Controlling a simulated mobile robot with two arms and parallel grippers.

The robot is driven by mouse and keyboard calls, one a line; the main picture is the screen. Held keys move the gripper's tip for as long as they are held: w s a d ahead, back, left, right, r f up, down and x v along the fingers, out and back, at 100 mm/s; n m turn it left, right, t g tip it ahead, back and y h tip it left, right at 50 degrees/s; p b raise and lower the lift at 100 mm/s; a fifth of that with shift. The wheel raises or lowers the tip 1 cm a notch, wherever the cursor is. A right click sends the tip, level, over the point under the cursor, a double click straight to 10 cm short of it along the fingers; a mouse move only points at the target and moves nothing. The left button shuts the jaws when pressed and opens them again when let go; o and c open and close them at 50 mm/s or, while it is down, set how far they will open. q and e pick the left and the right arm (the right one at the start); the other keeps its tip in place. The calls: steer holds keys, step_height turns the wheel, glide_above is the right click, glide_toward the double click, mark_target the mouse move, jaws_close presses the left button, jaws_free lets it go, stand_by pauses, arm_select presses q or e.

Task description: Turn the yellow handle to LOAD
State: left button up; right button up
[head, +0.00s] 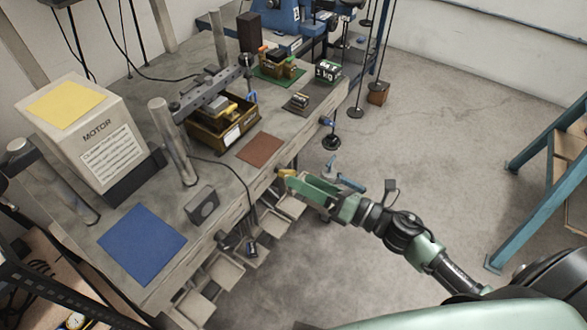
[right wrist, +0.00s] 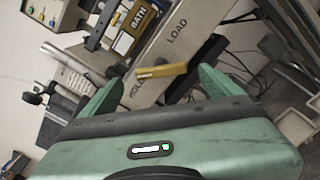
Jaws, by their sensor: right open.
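The yellow handle (head: 286,173) sticks out at the front edge of the workbench, right by the tips of my right gripper (head: 293,181). In the right wrist view the yellow handle (right wrist: 161,71) lies nearly level in the picture, on a pale panel. The label LOAD (right wrist: 177,30) is above it and the label HOLD (right wrist: 137,88) is below left. My right gripper (right wrist: 158,80) is open, with its green fingers on either side of the handle; I cannot tell whether they touch it. My left gripper is not in view.
The workbench carries a MOTOR box (head: 85,130), a blue mat (head: 142,243), a brown mat (head: 260,149) and a brown bin (head: 219,128). Open trays (head: 226,270) hang below its front edge. A teal frame (head: 540,185) stands at the right, with clear floor between.

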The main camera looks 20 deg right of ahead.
mark_target(290, 172)
steer(key=p+x, duration=0.1)
steer(key=x, duration=0.4)
steer(key=c, duration=1.4)
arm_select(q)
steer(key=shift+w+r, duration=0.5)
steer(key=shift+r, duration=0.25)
